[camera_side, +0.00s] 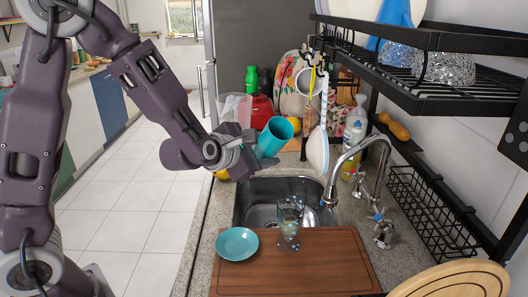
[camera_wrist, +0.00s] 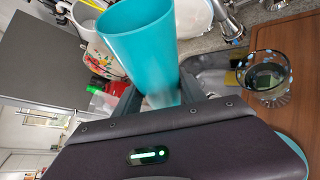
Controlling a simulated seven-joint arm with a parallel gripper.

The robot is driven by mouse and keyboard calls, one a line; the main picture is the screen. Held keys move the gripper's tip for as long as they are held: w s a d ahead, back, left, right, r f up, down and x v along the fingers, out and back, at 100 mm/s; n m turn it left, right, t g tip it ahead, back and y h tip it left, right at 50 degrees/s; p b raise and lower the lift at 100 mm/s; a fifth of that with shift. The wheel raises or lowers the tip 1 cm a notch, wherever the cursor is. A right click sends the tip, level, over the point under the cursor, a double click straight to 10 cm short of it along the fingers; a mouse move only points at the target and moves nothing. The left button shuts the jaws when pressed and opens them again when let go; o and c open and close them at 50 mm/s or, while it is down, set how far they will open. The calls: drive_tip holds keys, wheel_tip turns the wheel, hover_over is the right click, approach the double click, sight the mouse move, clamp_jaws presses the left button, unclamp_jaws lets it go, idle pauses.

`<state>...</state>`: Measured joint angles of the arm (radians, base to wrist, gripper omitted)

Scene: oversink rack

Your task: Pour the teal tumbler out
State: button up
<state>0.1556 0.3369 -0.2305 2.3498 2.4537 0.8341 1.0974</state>
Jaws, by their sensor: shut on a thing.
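The teal tumbler (camera_side: 275,136) is held in my gripper (camera_side: 252,158) above the far left edge of the sink (camera_side: 262,197). It is tilted, with its open mouth up and to the right in the side view. In the wrist view the tumbler (camera_wrist: 146,48) stands between the two dark fingers of my gripper (camera_wrist: 162,97), which are shut on its lower part. Its mouth faces the top of that view. I cannot see what is inside the tumbler.
A faucet (camera_side: 362,150) arches over the sink's right side. A brown board (camera_side: 295,262) covers the near part, with a clear glass (camera_side: 289,222) and teal saucer (camera_side: 237,244) on it. A black rack (camera_side: 430,70) hangs at upper right. Items crowd the back counter.

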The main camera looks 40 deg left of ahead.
sight(270, 154)
drive_tip(key=d, duration=0.1)
drive_tip(key=d+n+h, duration=0.1)
drive_tip(key=d+n, duration=0.1)
drive_tip(key=shift+s+d+r+g+h, duration=0.3)
drive_tip(key=shift+s+g+h, duration=0.1)
drive_tip(key=shift+a+r+n, duration=0.1)
drive_tip(key=shift+a+n, duration=0.3)
drive_tip(key=shift+w+a+r+n+g+h, duration=0.15)
drive_tip(key=shift+a+n+g+h, duration=0.15)
drive_tip(key=shift+a+n+h, duration=0.5)
drive_tip(key=shift+d+r+h, duration=0.15)
drive_tip(key=shift+d+h, duration=0.05)
drive_tip(key=shift+h, duration=0.1)
drive_tip(key=a, duration=0.1)
drive_tip(key=w+a+n+y, duration=0.1)
drive_tip(key=w+a+f+n+y, duration=0.1)
drive_tip(key=shift+a+f, duration=0.1)
drive_tip(key=shift+a, duration=0.2)
